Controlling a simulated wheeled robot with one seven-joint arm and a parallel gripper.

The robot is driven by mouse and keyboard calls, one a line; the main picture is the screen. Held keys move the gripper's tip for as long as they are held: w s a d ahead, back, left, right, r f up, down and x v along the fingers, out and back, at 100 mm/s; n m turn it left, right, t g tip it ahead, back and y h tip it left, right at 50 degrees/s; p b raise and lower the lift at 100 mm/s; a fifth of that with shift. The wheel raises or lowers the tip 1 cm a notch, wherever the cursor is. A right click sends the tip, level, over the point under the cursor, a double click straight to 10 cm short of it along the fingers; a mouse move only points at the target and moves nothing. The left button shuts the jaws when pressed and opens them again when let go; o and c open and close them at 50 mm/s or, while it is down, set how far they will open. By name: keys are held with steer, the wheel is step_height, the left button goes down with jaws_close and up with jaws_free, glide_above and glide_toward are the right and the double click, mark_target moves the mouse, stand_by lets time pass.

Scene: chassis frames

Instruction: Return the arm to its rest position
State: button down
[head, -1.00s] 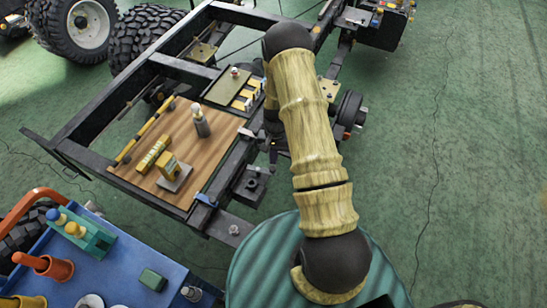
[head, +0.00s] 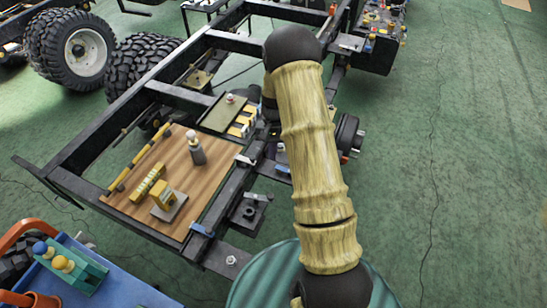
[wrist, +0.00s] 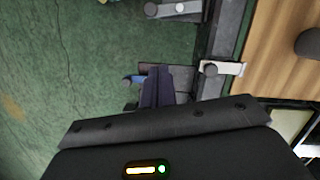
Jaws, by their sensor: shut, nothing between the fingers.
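My arm (head: 312,140) is yellowish and segmented with black joints. It rises from the bottom of the head view to a black elbow near the top, beside the truck chassis frame (head: 90,190). My gripper (wrist: 157,88) shows in the wrist view as dark fingers together, with nothing between them. It is over the edge of the chassis, with green floor at left and a wooden board at right. In the head view my gripper is hidden behind the arm.
The wooden board (head: 215,168) on the chassis bears a grey cylinder (head: 196,152), a yellow block on a plate (head: 168,203) and yellow bars. A blue cart (head: 120,290) stands lower left, large tyres (head: 87,50) upper left. Green floor (head: 470,170) at right is clear.

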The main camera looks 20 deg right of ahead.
steer(key=shift+a, duration=0.2)
steer(key=shift+s+d, duration=0.15)
steer(key=s+a+r+n+t+p, duration=0.1)
steer(key=s+a+r+n+t, duration=0.1)
steer(key=s+r, duration=0.7)
steer(key=s+a+r+n+t+h+p, duration=0.1)
steer(key=s+a+r+n+t, duration=0.1)
steer(key=s+a+r, duration=0.3)
steer(key=s+r+n, duration=0.1)
steer(key=s+r, duration=0.3)
steer(key=r, duration=0.2)
steer(key=shift+s+a+r+n+t, duration=0.15)
steer(key=shift+r+n+t, duration=0.05)
steer(key=shift+n+t, duration=0.2)
